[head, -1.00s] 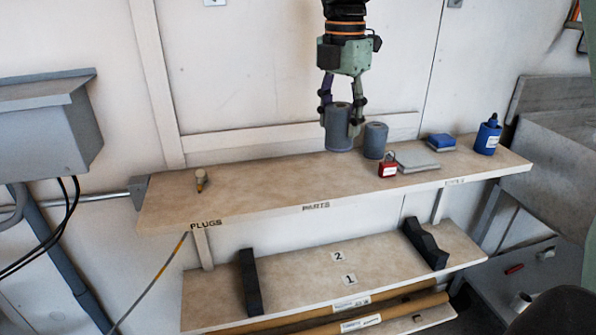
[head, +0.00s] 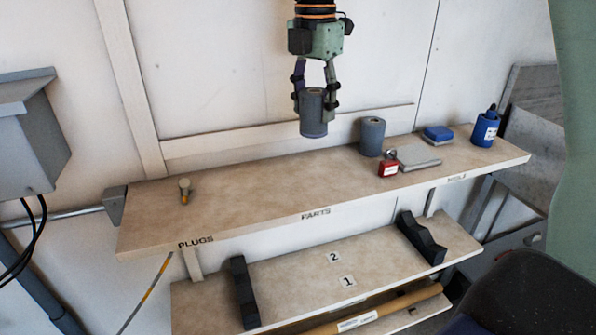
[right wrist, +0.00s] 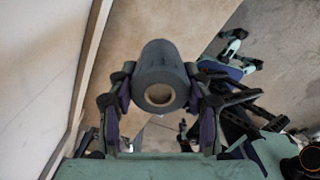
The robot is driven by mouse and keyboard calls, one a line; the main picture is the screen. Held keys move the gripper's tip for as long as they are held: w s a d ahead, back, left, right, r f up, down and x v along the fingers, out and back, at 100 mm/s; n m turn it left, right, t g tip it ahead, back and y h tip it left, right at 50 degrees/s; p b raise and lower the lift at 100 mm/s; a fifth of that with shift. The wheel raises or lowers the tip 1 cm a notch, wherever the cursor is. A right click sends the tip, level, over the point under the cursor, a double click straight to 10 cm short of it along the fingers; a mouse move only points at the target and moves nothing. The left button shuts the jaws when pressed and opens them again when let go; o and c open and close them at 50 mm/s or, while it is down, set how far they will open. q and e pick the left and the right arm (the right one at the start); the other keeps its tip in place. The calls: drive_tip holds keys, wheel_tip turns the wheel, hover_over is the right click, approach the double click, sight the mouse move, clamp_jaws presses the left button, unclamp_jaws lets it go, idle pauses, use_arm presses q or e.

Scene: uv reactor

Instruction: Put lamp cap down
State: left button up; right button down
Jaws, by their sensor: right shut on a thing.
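My right gripper (head: 316,98) is shut on a grey cylindrical lamp cap (head: 313,118). It holds the cap upright near the wall, and the cap's lower end looks a little above the top shelf (head: 260,185). In the right wrist view the cap (right wrist: 158,70) sits between the two fingers, its round end with a pale central hole facing the camera. A second grey lamp cap (head: 372,138) stands on the shelf to the right, apart from the held one. My left gripper is not in view.
A red padlock (head: 388,169), a grey flat block (head: 418,158), a blue block (head: 438,133) and a blue bottle (head: 485,130) are on the shelf's right side. A small plug (head: 185,188) stands at left. The shelf's middle, by the PARTS label, is clear.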

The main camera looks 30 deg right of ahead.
drive_tip(key=shift+f+b, duration=3.4)
drive_tip(key=shift+f, duration=1.7)
drive_tip(key=shift+s+r, duration=0.1)
drive_tip(key=c, duration=0.6)
unclamp_jaws()
